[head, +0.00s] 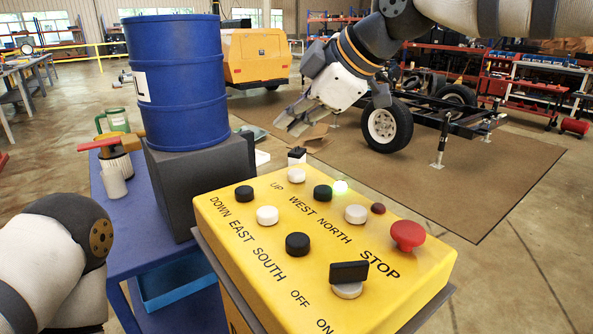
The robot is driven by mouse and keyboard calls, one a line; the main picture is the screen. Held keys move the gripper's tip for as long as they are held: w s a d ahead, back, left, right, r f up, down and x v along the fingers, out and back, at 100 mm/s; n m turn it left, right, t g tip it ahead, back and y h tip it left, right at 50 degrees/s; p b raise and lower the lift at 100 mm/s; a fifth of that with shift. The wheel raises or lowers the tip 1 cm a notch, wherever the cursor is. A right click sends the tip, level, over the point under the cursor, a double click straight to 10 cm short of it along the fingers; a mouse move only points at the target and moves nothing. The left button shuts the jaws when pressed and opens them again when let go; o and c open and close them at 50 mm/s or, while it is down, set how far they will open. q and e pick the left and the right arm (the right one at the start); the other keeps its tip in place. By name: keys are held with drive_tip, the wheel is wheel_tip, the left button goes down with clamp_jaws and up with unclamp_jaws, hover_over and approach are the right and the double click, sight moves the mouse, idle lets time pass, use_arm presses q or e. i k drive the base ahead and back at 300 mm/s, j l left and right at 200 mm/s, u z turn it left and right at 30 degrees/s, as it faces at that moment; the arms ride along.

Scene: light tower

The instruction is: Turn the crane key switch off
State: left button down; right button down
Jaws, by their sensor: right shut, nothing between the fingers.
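The yellow crane control box (222,222) stands in front of me, its top panel facing up. The key switch (349,272), a black bar handle on a pale round base, sits at the panel's near right. The words OFF and ON are printed left of and below it; I cannot tell which one the handle points to. My right gripper (290,122) is shut and empty, in the air beyond the panel and well apart from the switch. My left arm shows at lower left; its gripper is out of view.
A red STOP button (408,235) stands up near the switch, with several black and white push buttons to the left. A blue barrel (178,85) on a grey block (200,178) rises at the left. A wheeled trailer (437,118) stands on the mat behind.

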sight(346, 278)
drive_tip(key=k+l, duration=0.2)
drive_tip(key=l, duration=0.15)
drive_tip(key=k+l, duration=0.25)
drive_tip(key=l, duration=0.15)
drive_tip(key=k+l, duration=0.2)
drive_tip(key=l, duration=0.15)
